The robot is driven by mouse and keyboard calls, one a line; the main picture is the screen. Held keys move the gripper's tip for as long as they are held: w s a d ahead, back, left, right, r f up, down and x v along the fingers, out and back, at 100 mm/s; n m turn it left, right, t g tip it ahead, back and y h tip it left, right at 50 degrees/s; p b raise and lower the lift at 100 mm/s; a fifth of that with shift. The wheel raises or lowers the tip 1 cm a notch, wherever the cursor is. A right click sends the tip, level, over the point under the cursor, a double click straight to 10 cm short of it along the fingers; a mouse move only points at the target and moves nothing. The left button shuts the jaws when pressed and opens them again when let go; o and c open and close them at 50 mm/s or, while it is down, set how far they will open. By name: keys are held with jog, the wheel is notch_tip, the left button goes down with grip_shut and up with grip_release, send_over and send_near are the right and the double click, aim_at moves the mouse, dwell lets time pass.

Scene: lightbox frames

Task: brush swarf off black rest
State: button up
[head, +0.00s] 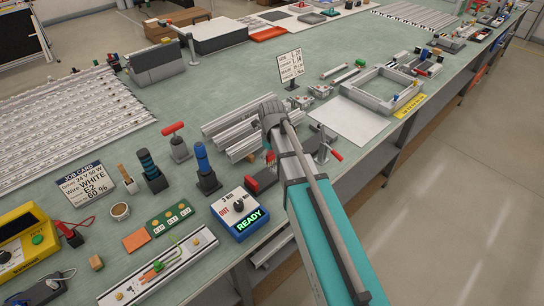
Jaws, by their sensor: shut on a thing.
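My arm comes in from the lower right, and its dark grey joint stands over the bench; my gripper and anything in it do not show. Several black holders stand on the green bench, and I cannot tell which is the black rest. One holder (208,183) bears an upright blue-handled tool (201,156). Another holder (156,182) bears a dark blue-handled tool (147,162). A third holder (180,152) bears a red T-handled tool (172,129). A small red and black object (253,185) sits beside my arm, partly hidden. No brush or swarf can be made out.
A blue box reading READY (238,215) stands near the front edge. Aluminium profiles (228,128) lie behind my arm, and a grey frame (382,90) lies to the right. The back middle bench is clear.

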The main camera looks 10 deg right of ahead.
jog(key=shift+r, duration=0.1)
jog(key=shift+r+p, duration=1.4)
jog(key=shift+p, duration=0.15)
jog(key=shift+w+d+f, duration=0.15)
jog(key=shift+w+f, duration=0.05)
jog(key=shift+f, duration=0.05)
